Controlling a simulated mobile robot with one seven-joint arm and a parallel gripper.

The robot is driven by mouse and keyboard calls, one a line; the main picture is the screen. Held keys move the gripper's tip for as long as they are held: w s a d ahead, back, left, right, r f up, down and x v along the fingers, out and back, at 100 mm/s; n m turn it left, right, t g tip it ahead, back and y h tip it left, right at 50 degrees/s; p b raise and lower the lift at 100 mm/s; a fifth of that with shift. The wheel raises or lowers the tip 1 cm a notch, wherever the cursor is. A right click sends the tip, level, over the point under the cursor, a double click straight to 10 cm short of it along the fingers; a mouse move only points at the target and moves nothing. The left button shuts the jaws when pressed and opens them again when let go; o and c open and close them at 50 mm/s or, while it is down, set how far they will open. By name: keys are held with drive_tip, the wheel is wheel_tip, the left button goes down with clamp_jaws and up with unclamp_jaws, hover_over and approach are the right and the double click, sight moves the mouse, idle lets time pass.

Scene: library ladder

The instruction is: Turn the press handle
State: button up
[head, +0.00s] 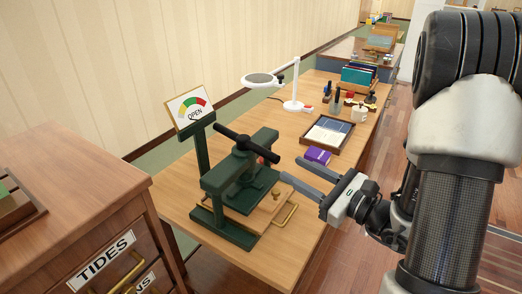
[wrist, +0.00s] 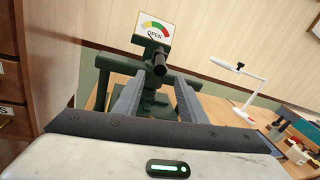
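The dark green press (head: 236,190) stands on the near part of the wooden desk. Its handle (head: 247,145) is a black bar across the top of the screw. My gripper (head: 289,167) is open and empty, to the right of the press and apart from the handle. In the wrist view the handle (wrist: 160,66) shows nearly end-on, beyond and between the fingertips (wrist: 160,77). The handle's far end is hidden there.
A wooden board with a brass pull (head: 287,215) sits in the press. A purple box (head: 317,155), a tray (head: 328,133), a white lamp (head: 294,104) and a mug (head: 359,113) lie farther back. A drawer cabinet (head: 85,220) stands close at left.

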sight(259, 150)
drive_tip(key=x, duration=1.3)
drive_tip(key=shift+w+a, duration=0.15)
drive_tip(key=shift+w, duration=0.1)
drive_tip(key=shift+c, duration=0.4)
clamp_jaws()
